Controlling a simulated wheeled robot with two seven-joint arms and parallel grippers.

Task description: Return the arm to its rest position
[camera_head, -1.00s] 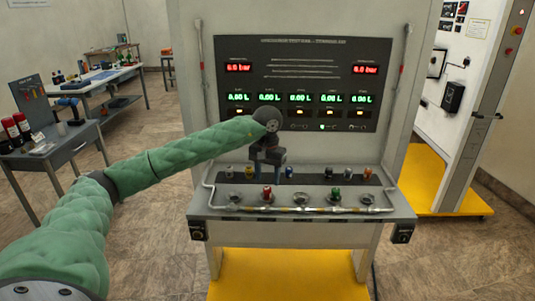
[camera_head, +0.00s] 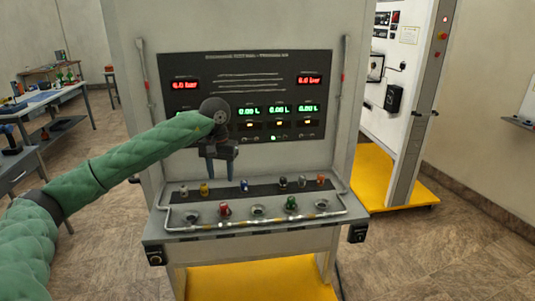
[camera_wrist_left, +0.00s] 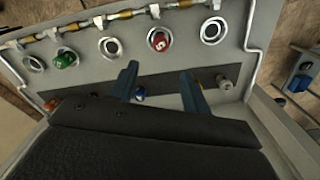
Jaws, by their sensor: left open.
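My left arm, in a green quilted sleeve, comes in from the left in the head view. Its left gripper (camera_head: 230,186) is above the console shelf (camera_head: 165,228), in front of the display panel (camera_head: 285,72). The two blue fingers are apart with nothing held between them. In the left wrist view the open fingers (camera_wrist_left: 160,80) point over the shelf, near a small blue knob (camera_wrist_left: 139,94). That blue knob (camera_head: 244,185) also shows just past the fingertips in the head view. My right gripper is not in view.
A red knob (camera_head: 225,209) and a green knob (camera_head: 291,203) stand among round sockets on the shelf, behind a metal rail (camera_head: 262,226). A white cabinet on a yellow base (camera_head: 425,195) stands at the right. Work tables (camera_head: 45,98) stand at the left.

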